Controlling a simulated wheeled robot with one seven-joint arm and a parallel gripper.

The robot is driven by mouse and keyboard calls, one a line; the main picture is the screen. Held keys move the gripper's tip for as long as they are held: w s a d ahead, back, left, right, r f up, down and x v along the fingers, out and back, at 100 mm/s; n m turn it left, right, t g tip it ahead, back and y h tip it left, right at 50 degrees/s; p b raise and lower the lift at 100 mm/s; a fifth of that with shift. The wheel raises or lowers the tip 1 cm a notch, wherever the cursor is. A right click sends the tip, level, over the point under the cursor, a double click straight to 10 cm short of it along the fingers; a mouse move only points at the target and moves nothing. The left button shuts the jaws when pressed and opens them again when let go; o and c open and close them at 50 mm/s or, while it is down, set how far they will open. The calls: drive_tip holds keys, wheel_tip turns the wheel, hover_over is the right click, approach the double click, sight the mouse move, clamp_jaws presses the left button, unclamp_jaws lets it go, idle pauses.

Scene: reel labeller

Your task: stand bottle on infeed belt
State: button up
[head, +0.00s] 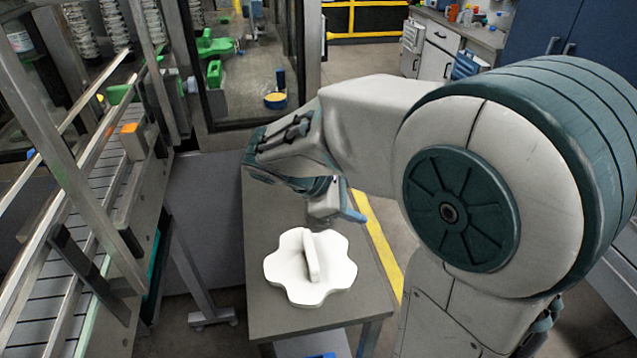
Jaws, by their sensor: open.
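The infeed belt (104,178) is a grey slatted conveyor between metal rails, running along the left side. No bottle shows clearly on its visible stretch or on the grey table (283,318). My gripper (338,214) hangs over the far right part of this table, to the right of the belt. It is open, with a blue fingertip showing at its right; my arm hides the rest of it. I cannot see anything between its fingers.
A white lobed part (288,284) with an upright ridge lies on the table, nearer than my gripper. An orange-topped block (133,140) stands at the belt's side. Metal guide rails and posts border the belt. A glazed machine with green parts (214,75) stands behind.

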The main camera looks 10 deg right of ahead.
drive_tip(key=w+a+r+n+t+h+b, duration=0.25)
drive_tip(key=w+a+n+t+h, duration=0.45)
drive_tip(key=w+a+n, duration=0.55)
drive_tip(key=shift+m+t+y, duration=0.5)
drive_tip(key=shift+m+t, duration=0.1)
drive_tip(key=shift+m, duration=0.25)
drive_tip(key=p+x, duration=0.1)
drive_tip(key=x, duration=0.2)
drive_tip(key=p+x, duration=0.1)
drive_tip(key=x, duration=0.3)
drive_tip(key=r+p+x, duration=0.1)
drive_tip(key=x, duration=0.3)
drive_tip(key=shift+s+d+r, duration=0.1)
drive_tip(key=shift+s+d, duration=0.05)
drive_tip(key=shift+d, duration=0.15)
drive_tip(key=shift+w+d, duration=0.25)
drive_tip(key=shift+c, duration=0.3)
clamp_jaws()
drive_tip(key=shift+s, duration=0.1)
